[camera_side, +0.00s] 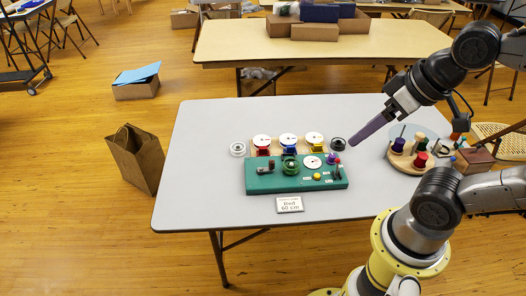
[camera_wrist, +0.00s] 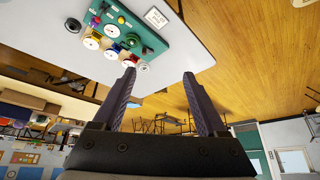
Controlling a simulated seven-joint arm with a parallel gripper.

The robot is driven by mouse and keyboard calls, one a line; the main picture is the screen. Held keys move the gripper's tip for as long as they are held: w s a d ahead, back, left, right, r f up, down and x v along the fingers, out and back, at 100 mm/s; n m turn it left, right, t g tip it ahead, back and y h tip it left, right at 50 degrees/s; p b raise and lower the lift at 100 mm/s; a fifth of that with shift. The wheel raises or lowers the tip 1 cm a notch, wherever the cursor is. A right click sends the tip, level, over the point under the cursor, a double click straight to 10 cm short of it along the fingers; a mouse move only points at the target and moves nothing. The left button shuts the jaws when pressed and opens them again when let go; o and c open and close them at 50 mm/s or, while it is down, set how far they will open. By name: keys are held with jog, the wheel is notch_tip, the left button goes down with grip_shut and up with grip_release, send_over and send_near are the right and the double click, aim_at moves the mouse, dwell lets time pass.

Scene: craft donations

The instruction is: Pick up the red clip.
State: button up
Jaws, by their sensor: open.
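I cannot clearly pick out a red clip in either view. A red part (camera_side: 262,152) shows under the left white-topped spool, and I cannot tell whether it is a clip or wound material. It stands in a row with a blue spool (camera_side: 288,142) and a yellow spool (camera_side: 314,140), behind the green board (camera_side: 268,185). The green board also shows in the wrist view (camera_wrist: 152,38). My gripper (camera_side: 355,143) is above the table, right of the row and apart from it. In the wrist view its fingers (camera_wrist: 160,74) are spread with nothing between them.
A card reading "Red 60 cm" (camera_side: 290,204) lies in front of the board. A dark ring (camera_side: 338,143) lies near my fingertips, and a pale ring (camera_side: 237,149) lies left of the row. A round wooden stand with spools (camera_side: 402,164) is at right. The table's left side (camera_side: 200,185) is clear.

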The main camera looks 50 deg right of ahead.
jog(key=w+d+r+m, duration=0.1)
jog(key=w+r+m, duration=0.2)
jog(key=w+r, duration=0.7)
jog(key=m+g, duration=0.5)
jog(key=g, duration=0.1)
send_over(263, 147)
jog(key=f, duration=3.8)
jog(key=shift+w+d+f, duration=0.1)
jog(key=shift+d, duration=0.2)
jog(key=shift+a+f, duration=0.2)
jog(key=shift+f, duration=1.4)
jog(key=shift+a+f, duration=0.15)
jog(key=shift+f, duration=1.45)
